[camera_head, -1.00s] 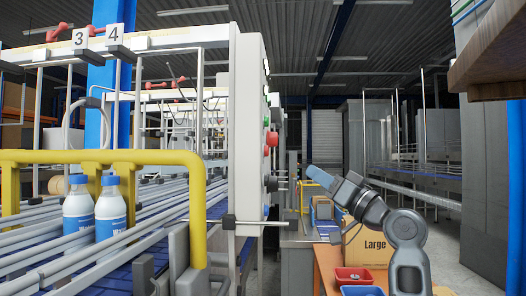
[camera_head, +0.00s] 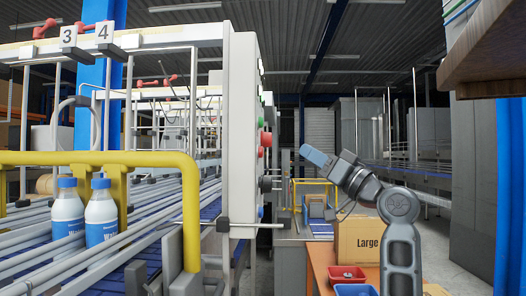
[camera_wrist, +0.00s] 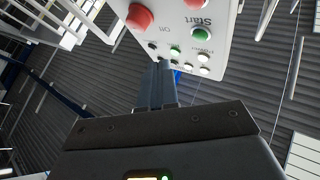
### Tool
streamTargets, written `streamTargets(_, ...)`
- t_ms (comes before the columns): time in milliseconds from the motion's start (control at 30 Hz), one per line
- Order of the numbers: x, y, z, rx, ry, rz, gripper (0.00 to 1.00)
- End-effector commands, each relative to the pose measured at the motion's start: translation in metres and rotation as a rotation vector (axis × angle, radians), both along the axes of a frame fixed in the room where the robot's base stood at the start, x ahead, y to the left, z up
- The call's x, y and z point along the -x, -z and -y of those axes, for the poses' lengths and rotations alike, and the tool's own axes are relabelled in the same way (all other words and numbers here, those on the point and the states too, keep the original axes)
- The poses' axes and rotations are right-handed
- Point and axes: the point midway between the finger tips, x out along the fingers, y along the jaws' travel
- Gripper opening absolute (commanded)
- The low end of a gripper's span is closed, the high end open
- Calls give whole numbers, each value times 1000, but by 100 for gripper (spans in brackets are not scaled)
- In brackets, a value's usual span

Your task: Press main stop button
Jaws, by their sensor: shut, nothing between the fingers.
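The control panel (camera_head: 243,130) is a tall pale cabinet face seen nearly edge-on in the head view. A red button (camera_head: 266,139) sticks out from its right side. In the wrist view, a large red button (camera_wrist: 140,17) sits at the panel's upper left, and a green button (camera_wrist: 201,34) sits beside the word "Start". Which red one is the main stop cannot be read. My gripper (camera_head: 309,153) is shut and empty, with blue fingertips, to the right of the panel and apart from it in the head view. In the wrist view its closed fingers (camera_wrist: 163,66) point toward the panel's small buttons.
A yellow guard rail (camera_head: 110,158) and conveyor lines with two bottles (camera_head: 69,212) lie left. A black knob (camera_head: 266,184) and a rod (camera_head: 255,224) stick out from the panel side. A "Large" box (camera_head: 358,240) and red bin (camera_head: 347,273) stand behind my arm.

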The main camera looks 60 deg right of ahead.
Motion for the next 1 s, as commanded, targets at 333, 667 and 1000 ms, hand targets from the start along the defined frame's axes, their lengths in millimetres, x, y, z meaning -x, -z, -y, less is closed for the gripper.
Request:
streamTargets(333,-43,0,-18,-1,-3,0,0)
streamTargets(667,-62,0,-26,0,0,0,0)
streamTargets(1000,-62,0,-26,-1,1,0,0)
